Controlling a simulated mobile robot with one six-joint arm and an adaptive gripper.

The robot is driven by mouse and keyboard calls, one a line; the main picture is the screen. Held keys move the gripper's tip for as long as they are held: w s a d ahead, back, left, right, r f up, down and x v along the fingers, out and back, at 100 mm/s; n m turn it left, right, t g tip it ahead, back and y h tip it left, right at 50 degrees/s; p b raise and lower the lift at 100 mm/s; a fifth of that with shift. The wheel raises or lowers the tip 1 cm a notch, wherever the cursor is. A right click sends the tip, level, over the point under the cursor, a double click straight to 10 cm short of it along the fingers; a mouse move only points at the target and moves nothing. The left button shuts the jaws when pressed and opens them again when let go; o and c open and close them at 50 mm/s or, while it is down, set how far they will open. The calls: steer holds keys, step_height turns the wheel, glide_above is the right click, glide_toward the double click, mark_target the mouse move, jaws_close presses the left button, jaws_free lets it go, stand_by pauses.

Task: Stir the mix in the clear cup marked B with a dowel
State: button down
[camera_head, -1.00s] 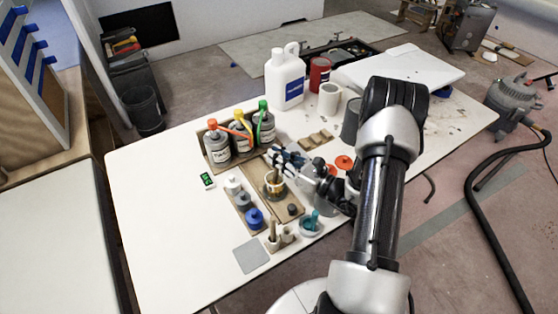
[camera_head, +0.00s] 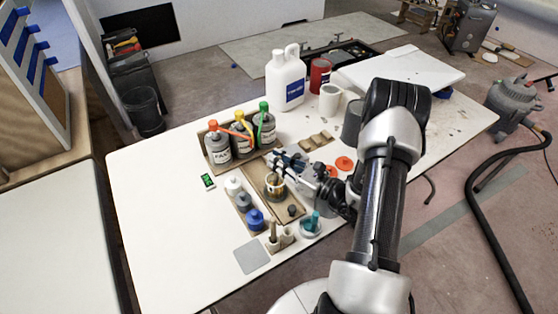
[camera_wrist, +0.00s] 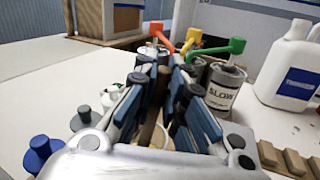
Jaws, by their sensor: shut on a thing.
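My gripper (camera_head: 280,165) is shut on a wooden dowel (camera_wrist: 153,112), which stands roughly upright between the blue-grey fingers in the wrist view. The dowel's lower end goes down toward a cup (camera_head: 274,190) with an amber band, standing on a brown board in the head view. In the wrist view the cup's pale rim (camera_wrist: 150,136) shows partly beneath the fingers. The fingers hide most of the cup's inside, so I cannot see the mix or the dowel's tip clearly. No letter B is readable on it.
Bottles with red, yellow and green pump tops (camera_head: 239,138) stand in a wooden holder behind the cup. Small blue, grey and white-topped bottles (camera_head: 254,218) line its left. A teal-handled item in a dish (camera_head: 311,224) is in front. The table's left side (camera_head: 150,190) is clear.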

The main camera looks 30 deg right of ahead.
steer(key=shift+d+r+p, duration=0.25)
steer(key=shift+r+p, duration=1.25)
steer(key=shift+r, duration=0.5)
steer(key=shift+d+r+p, duration=0.2)
steer(key=shift+r+p, duration=1.25)
steer(key=shift+r, duration=0.5)
step_height(320, 180, up, 4)
steer(key=p, duration=0.3)
steer(key=shift+d, duration=0.1)
